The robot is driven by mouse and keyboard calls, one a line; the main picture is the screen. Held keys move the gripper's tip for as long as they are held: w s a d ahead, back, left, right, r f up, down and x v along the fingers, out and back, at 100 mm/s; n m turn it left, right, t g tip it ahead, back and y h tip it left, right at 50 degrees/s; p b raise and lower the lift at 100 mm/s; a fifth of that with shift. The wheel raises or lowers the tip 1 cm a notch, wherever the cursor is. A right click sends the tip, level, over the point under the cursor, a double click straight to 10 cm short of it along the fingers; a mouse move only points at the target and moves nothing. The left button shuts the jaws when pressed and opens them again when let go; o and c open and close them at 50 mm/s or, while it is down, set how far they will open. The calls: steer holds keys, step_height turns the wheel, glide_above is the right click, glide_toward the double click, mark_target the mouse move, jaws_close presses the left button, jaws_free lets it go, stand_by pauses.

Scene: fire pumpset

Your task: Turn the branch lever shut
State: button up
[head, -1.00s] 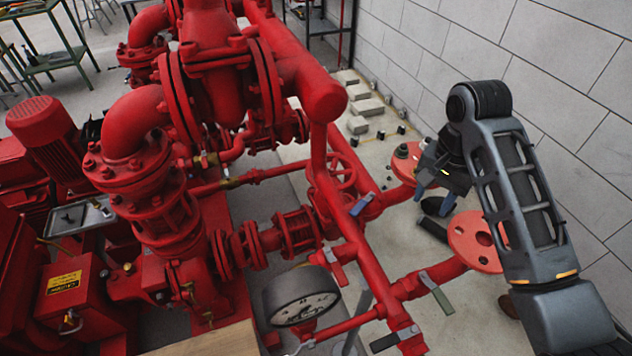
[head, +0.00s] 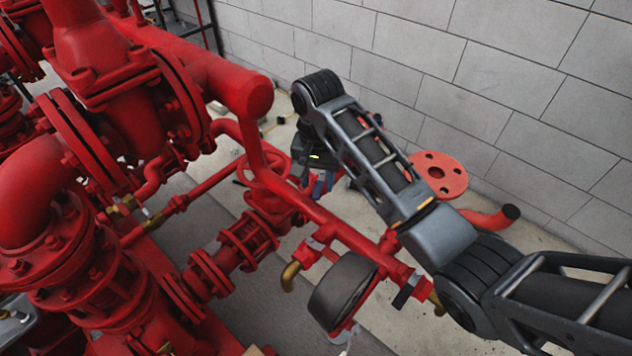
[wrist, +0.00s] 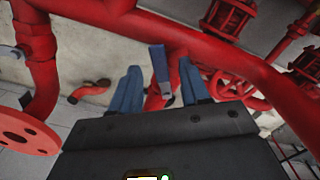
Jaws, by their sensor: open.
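In the wrist view a flat blue lever (wrist: 159,64) stands at the red branch pipe (wrist: 166,88), in front of the thick red main pipe. My gripper (wrist: 160,77) is open, with one blue finger on each side of the lever. A gap shows between the lever and each finger. In the head view my gripper (head: 320,184) points down beside the sloping red pipe (head: 345,232). There the lever cannot be told apart from the fingers, and my wrist hides part of the branch.
A red handwheel (head: 264,170) is close to the left of my gripper. A round gauge (head: 343,290) and a small black handle (head: 404,294) are nearer the camera. A red flange (head: 438,174) stands right of my arm. A block wall (head: 470,60) runs behind.

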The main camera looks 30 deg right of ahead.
steer(key=shift+f, duration=0.75)
steer(key=shift+c, duration=0.4)
jaws_close()
